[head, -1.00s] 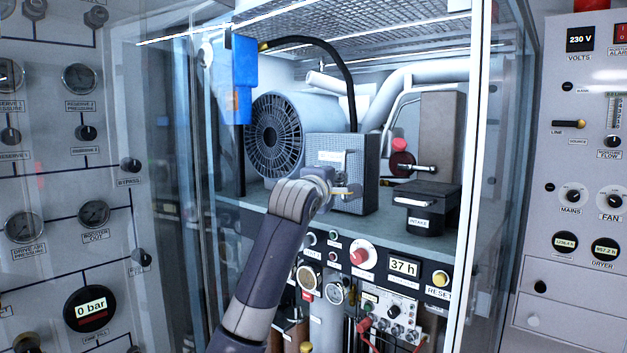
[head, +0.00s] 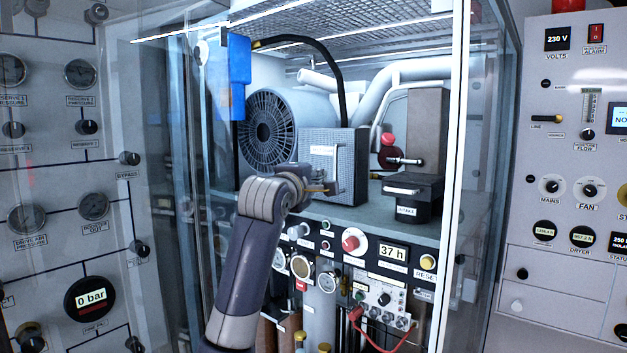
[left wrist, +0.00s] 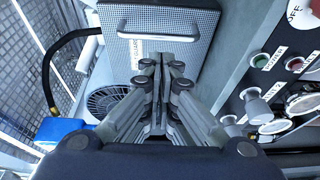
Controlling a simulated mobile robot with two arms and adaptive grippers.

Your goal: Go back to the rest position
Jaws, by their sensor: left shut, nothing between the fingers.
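My left arm rises from the bottom of the head view, with its wrist in front of the cabinet opening. My left gripper (head: 322,188) is shut and empty, in front of the lower part of the perforated guard box (head: 350,165). In the left wrist view the gripper fingers (left wrist: 162,65) lie together, pointing at the guard box (left wrist: 190,22) with its handle. The picture does not show clearly whether they touch it. My right gripper is not in view.
A round fan housing (head: 270,130) and black intake box (head: 405,200) stand on the cabinet shelf. Below is a control panel with knobs and an hour display (head: 393,251). A glass edge (head: 457,150) stands at the right. A gauge panel (head: 60,190) fills the left.

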